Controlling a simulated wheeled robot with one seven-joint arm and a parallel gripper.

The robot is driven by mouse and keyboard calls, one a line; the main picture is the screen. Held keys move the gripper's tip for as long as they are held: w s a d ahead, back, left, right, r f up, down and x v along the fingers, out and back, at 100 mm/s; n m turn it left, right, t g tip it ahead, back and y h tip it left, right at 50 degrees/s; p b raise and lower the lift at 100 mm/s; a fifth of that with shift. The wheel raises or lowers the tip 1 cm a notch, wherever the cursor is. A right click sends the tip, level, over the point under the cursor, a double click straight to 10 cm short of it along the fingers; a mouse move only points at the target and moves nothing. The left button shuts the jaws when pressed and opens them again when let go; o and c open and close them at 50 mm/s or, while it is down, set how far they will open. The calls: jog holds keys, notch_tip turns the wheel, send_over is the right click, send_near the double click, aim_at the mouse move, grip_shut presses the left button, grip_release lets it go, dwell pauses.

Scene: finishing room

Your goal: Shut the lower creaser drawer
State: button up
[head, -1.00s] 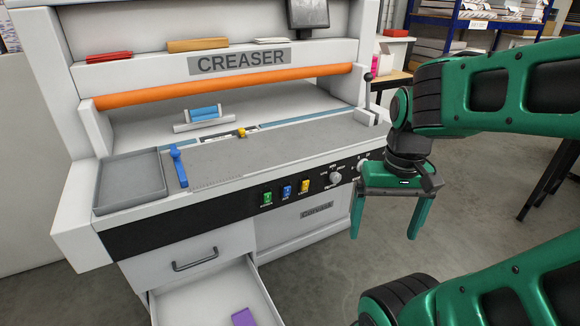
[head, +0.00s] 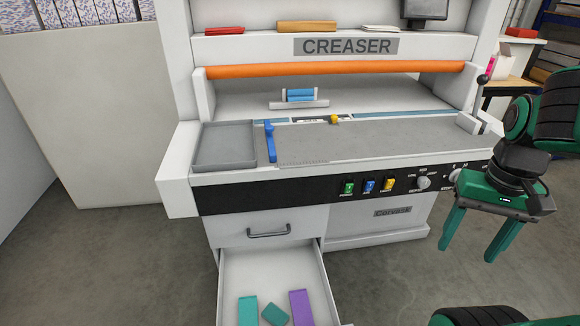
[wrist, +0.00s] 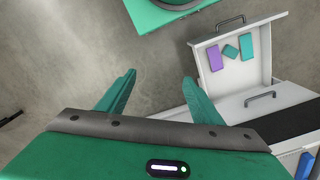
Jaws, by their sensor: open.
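The lower creaser drawer (head: 268,268) stands pulled out at the bottom of the head view, below the shut upper drawer (head: 232,232). It holds a teal block (head: 248,309), a smaller dark teal block (head: 275,314) and a purple block (head: 301,306). Its front is cut off there. In the wrist view the drawer (wrist: 262,58) is at upper right, with its bar handle (wrist: 229,22) visible. My gripper (head: 467,254) is open and empty, right of the drawer and apart from it. It also shows in the wrist view (wrist: 158,78).
The creaser (head: 345,46) stands over the drawers, with a grey tray (head: 224,165), a blue lever (head: 270,142) and coloured switches on its front. A pale cabinet (head: 100,120) is at left. The grey floor (head: 110,260) is clear left of the drawer.

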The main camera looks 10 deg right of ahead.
jog(key=c, duration=1)
jog(key=shift+s+a+r+n, duration=0.1)
jog(key=shift+s+r+n, duration=0.1)
jog(key=shift+s+n, duration=0.15)
grip_shut()
jog(key=w+a+f+n+g, duration=0.1)
jog(key=w+a+f+n, duration=0.3)
jog(key=w+a+n, duration=0.35)
jog(key=w+a+f+n, duration=0.4)
jog(key=w+a+n, duration=0.2)
jog(key=w+n, duration=0.25)
jog(key=w+a+f+n, duration=0.1)
jog(key=a+f+n, duration=0.7)
jog(key=a+n, duration=0.45)
jog(key=s+a+f+n+g, duration=0.1)
jog(key=s+a+f+n, duration=0.6)
jog(key=a, duration=0.4)
jog(key=s+a+f+n+g, duration=0.2)
jog(key=s+a+f+n, duration=0.35)
jog(key=a+f, duration=0.35)
jog(key=w+a+x, duration=0.1)
jog(key=x, duration=0.8)
jog(key=shift+w, duration=1.95)
